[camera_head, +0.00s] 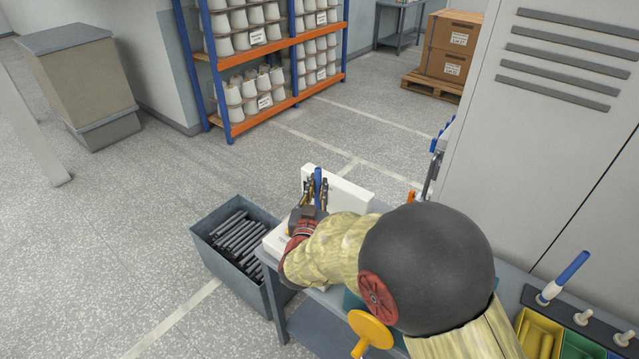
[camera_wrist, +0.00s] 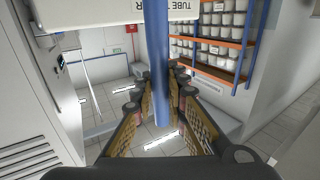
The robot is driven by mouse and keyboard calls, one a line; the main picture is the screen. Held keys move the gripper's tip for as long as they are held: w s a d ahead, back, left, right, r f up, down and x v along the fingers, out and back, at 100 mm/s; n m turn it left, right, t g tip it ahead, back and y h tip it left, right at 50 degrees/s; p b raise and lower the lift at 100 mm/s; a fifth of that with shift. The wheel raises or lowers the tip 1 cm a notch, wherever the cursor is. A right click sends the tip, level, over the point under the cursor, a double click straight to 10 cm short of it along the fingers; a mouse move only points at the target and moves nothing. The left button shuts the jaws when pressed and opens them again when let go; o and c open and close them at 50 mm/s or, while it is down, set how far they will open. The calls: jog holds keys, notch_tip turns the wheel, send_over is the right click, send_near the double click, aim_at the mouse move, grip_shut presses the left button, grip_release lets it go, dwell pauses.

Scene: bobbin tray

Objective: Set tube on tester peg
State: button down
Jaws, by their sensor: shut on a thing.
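My gripper (camera_head: 316,194) is shut on a blue tube (camera_head: 318,176), which stands roughly upright between the fingers. In the wrist view the tube (camera_wrist: 157,50) runs down between the two padded fingers (camera_wrist: 160,100). The white tester (camera_head: 345,190) is right behind and beside the gripper on the bench. Its lettered face (camera_wrist: 110,12), reading "TUBE T...", shows at the top of the wrist view. The tester peg is not visible; my gripper and arm hide part of the tester, and I cannot tell whether the tube touches the peg.
A grey bin (camera_head: 211,237) of dark tubes stands on the floor left of the bench. At lower right, another blue tube (camera_head: 567,277) stands on a holder beside yellow, green and blue trays (camera_head: 540,335). A grey locker (camera_head: 540,130) rises behind the bench. A cone rack (camera_head: 237,130) stands farther back.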

aim_at(317, 203)
jog(key=shift+f+b, duration=1.15)
jog(key=shift+f, duration=1)
jog(key=shift+f+b, duration=0.55)
jog(key=shift+b, duration=0.1)
jog(key=c, duration=2.1)
grip_release()
jog(key=shift+o, duration=0.2)
jog(key=shift+s, duration=0.1)
jog(key=shift+s, duration=0.1)
jog(key=s+a+p, duration=0.1)
jog(key=s, duration=0.9)
jog(key=shift+s+a, duration=0.35)
jog(key=shift+f, duration=0.1)
